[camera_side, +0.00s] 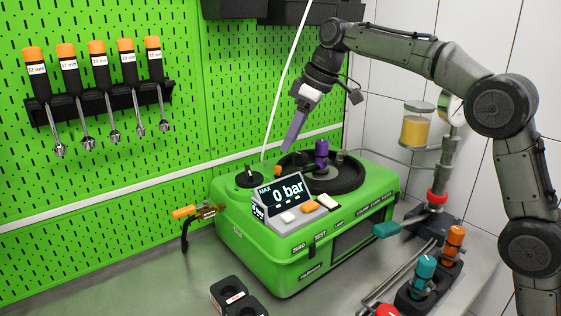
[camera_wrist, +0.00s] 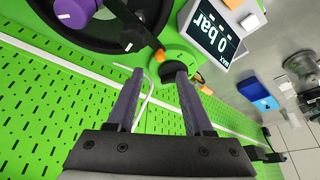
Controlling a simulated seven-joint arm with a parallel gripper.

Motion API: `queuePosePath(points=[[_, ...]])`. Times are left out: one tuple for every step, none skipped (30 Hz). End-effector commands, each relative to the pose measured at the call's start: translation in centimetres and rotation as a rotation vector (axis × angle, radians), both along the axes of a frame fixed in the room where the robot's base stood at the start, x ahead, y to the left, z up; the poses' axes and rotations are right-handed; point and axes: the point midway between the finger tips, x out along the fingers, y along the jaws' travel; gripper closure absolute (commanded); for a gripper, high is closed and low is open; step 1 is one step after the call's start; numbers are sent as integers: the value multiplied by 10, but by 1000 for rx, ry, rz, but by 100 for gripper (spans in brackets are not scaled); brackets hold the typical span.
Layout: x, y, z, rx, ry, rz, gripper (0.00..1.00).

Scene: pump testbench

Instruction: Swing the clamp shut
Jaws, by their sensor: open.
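A black bar with an orange end (camera_wrist: 160,55), which looks like the clamp arm, reaches out from the round black dish (camera_wrist: 66,42) in the wrist view. In the side view its orange end (camera_side: 278,171) shows at the left of the dish on the green testbench (camera_side: 285,262). A purple knob (camera_side: 321,149) stands upright at the dish; it also shows in the wrist view (camera_wrist: 75,12). My gripper (camera_wrist: 160,76) is open and empty, its two dark fingers pointing toward the orange end. In the side view my gripper (camera_side: 288,147) is just above that end; contact cannot be told.
A tilted display (camera_side: 283,194) reading 0 bar stands in front of the dish. A thin white hose (camera_side: 284,80) rises close behind my fingers. An orange-handled fitting (camera_side: 190,211) juts from the bench's left side. Several sockets tools (camera_side: 100,75) hang on the green pegboard.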

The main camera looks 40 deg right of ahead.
Motion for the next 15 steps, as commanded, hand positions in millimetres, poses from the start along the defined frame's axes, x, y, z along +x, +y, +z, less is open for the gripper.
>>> queuePosePath(points=[[3,3,-11,0,5,1,48],[4,4,-16,0,5,1,48],[7,5,-24,0,5,1,48],[9,6,-28,-1,4,1,48],[10,7,-33,0,4,1,48],[12,9,-39,0,4,0,48],[14,10,-43,0,4,0,48],[15,11,-47,0,4,0,48],[17,12,-51,0,2,-1,48],[18,12,-54,0,4,0,48],[19,13,-57,0,4,0,48],[20,14,-60,0,2,0,48],[21,14,-62,0,1,0,48],[21,14,-63,0,1,0,48],[22,15,-64,0,1,0,48]])
